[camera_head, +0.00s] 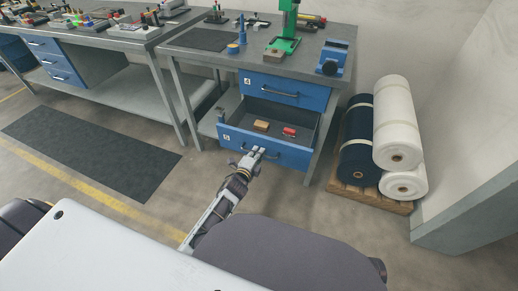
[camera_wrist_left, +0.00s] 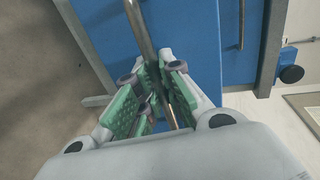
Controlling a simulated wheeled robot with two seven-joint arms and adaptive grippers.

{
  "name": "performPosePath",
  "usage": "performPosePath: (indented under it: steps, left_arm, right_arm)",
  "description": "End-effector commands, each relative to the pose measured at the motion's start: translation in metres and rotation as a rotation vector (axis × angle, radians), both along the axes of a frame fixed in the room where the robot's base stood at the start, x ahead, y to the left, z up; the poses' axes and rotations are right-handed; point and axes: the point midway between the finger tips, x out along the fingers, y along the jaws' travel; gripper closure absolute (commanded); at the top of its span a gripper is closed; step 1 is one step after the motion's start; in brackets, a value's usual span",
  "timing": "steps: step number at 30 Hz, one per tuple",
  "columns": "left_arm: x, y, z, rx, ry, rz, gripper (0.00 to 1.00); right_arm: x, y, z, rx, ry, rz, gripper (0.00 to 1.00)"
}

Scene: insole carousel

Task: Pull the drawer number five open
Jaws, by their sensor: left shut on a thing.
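Drawer five (camera_head: 280,158), a blue-fronted drawer with a small number plate on its left, stands pulled out below drawer four (camera_head: 258,88), which is closed. A tan block (camera_head: 261,125) and a red item (camera_head: 289,132) lie inside it. My left gripper (camera_head: 257,153) is at the drawer's front, shut on its handle. In the left wrist view the metal handle bar (camera_wrist_left: 139,28) runs between the green-padded fingers (camera_wrist_left: 152,88), with the blue front behind. My right gripper is not in view.
The workbench (camera_head: 290,58) above carries a green press (camera_head: 288,30) and a blue vise (camera_head: 332,60). White and dark rolls (camera_head: 398,120) stand on a wooden pallet (camera_head: 372,198) to the right. A dark mat (camera_head: 90,150) lies on the floor at left.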

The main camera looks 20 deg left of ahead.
Motion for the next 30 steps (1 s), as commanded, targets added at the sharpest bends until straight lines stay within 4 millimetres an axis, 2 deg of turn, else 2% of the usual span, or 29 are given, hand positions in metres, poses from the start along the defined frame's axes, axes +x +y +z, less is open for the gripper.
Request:
performPosePath:
  steps: [14, 15, 20, 30]
  left_arm:
    - [-0.0036, 0.0002, -0.0001, 0.000, 0.000, 0.000, 1.00]
    - [-0.0036, 0.0002, -0.0001, 0.000, 0.000, 0.000, 0.88]
    - [-0.0036, 0.0002, 0.0000, 0.000, -0.001, 0.000, 0.69]
    - [-0.0037, 0.0002, 0.0005, 0.000, -0.001, 0.000, 0.69]
  right_arm:
    - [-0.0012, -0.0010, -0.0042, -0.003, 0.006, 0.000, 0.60]
    - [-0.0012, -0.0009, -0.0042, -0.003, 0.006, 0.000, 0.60]
    - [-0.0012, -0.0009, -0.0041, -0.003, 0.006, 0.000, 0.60]
    - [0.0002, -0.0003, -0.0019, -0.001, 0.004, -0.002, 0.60]
